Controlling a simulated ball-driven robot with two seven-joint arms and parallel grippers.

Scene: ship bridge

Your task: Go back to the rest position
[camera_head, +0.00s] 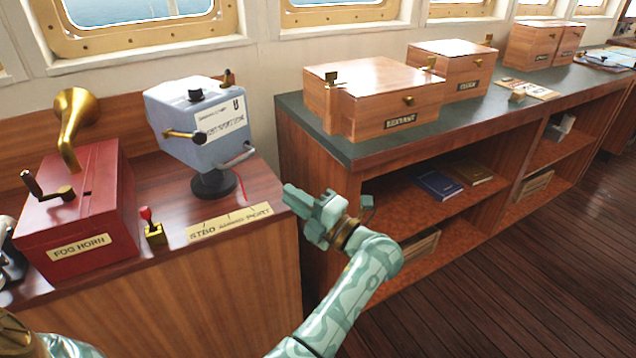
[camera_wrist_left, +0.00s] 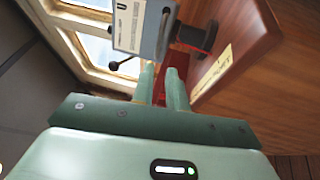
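My left gripper (camera_head: 296,201) is pale green and stands at the right end of the wooden console, beside the brass label plate. Its arm (camera_head: 352,285) comes up from the bottom of the head view. In the left wrist view its two fingers (camera_wrist_left: 164,86) stand a small gap apart, with red showing between them and nothing held. The fingers point towards the grey-blue device (camera_head: 205,128), which also shows in the wrist view (camera_wrist_left: 140,27), and the gripper is apart from it. My right gripper is not in view.
The console (camera_head: 165,300) also carries a red fog horn box (camera_head: 80,215) with a brass horn and a small red-knobbed lever (camera_head: 150,225). Right of the arm, a dark-topped counter (camera_head: 365,150) holds several wooden boxes. Open wooden floor (camera_head: 520,270) lies at lower right.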

